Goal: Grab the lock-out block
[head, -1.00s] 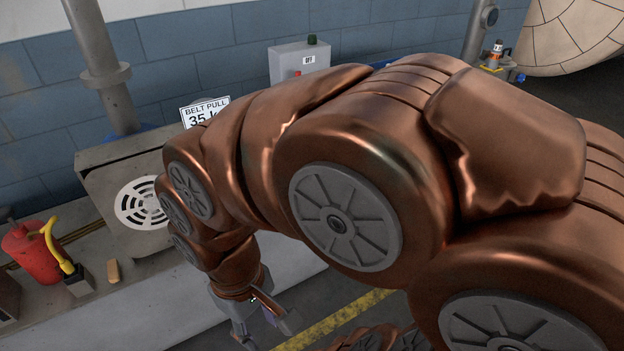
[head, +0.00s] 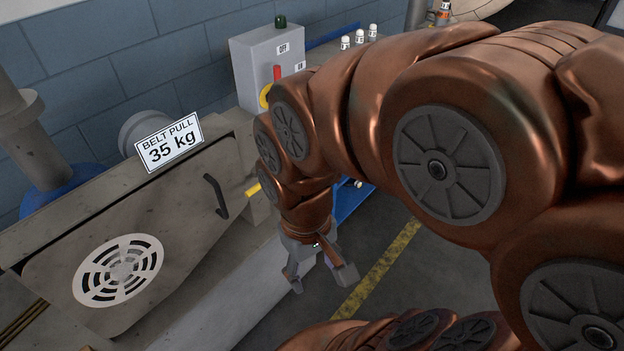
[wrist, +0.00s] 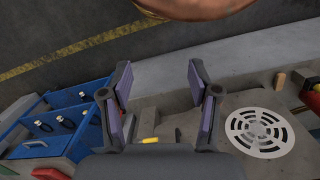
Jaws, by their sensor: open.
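No block is clearly marked as the lock-out block, and I cannot tell which piece it is. A small tan block (wrist: 280,81) lies on the grey ledge at the right in the wrist view. A small yellow piece (head: 253,190) sits beside the black handle of the grey machine, partly behind my arm; a yellow piece (wrist: 150,140) also shows just in front of my gripper's palm in the wrist view. My gripper (head: 322,276) is open and points down beside the machine. Its two fingers (wrist: 158,85) stand apart with nothing between them.
The grey machine (head: 60,215) with a round vent and a "BELT PULL 35 kg" sign (head: 169,143) fills the left. A control box (head: 262,60) stands behind. A blue tray (wrist: 70,118) holds several bottles. Open floor (wrist: 60,30) has a yellow line.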

